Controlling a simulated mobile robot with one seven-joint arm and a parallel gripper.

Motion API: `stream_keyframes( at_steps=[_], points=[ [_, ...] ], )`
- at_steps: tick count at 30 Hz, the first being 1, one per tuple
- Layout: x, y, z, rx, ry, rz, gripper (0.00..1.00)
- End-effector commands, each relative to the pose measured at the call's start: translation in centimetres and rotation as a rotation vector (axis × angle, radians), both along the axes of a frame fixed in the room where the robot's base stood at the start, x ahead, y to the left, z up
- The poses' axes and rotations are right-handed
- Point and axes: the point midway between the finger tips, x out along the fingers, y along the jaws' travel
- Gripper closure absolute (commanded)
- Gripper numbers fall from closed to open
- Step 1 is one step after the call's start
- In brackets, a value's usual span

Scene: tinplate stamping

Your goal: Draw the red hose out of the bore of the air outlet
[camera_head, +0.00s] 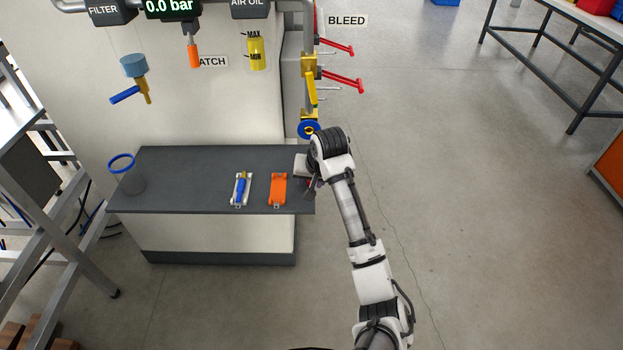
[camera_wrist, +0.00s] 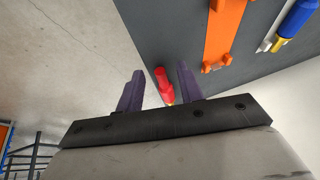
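In the wrist view a short red piece (camera_wrist: 162,78) with a yellow lower end shows between the two purple fingers of my gripper (camera_wrist: 160,69). It looks like the red hose. In the head view my gripper (camera_head: 309,188) is at the right end of the dark bench, mostly hidden by my wrist. A blue ring (camera_head: 309,129) sits below the yellow valve, just above my wrist. I cannot tell which part is the air outlet's bore.
The dark bench (camera_head: 190,200) holds an orange holder (camera_head: 278,190), a blue and yellow part (camera_head: 241,188) in a white tray, and a blue-rimmed cup (camera_head: 130,177). Red-handled levers (camera_head: 345,84) stick out right of the yellow valve (camera_head: 309,75).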

Motion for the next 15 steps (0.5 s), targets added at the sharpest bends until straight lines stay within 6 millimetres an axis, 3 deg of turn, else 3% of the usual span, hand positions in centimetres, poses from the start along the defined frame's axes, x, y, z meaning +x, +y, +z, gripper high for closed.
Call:
stream_keyframes(
  at_steps=[1, 8, 15],
  points=[
    [-0.01, 0.0, 0.02, 0.0, 0.0, 0.0, 0.7],
    [-0.01, 0.18, 0.08, 0.003, -0.002, 0.004, 1.0],
    [0.0, 0.14, 0.11, 0.002, -0.003, 0.003, 1.0]
  ],
)
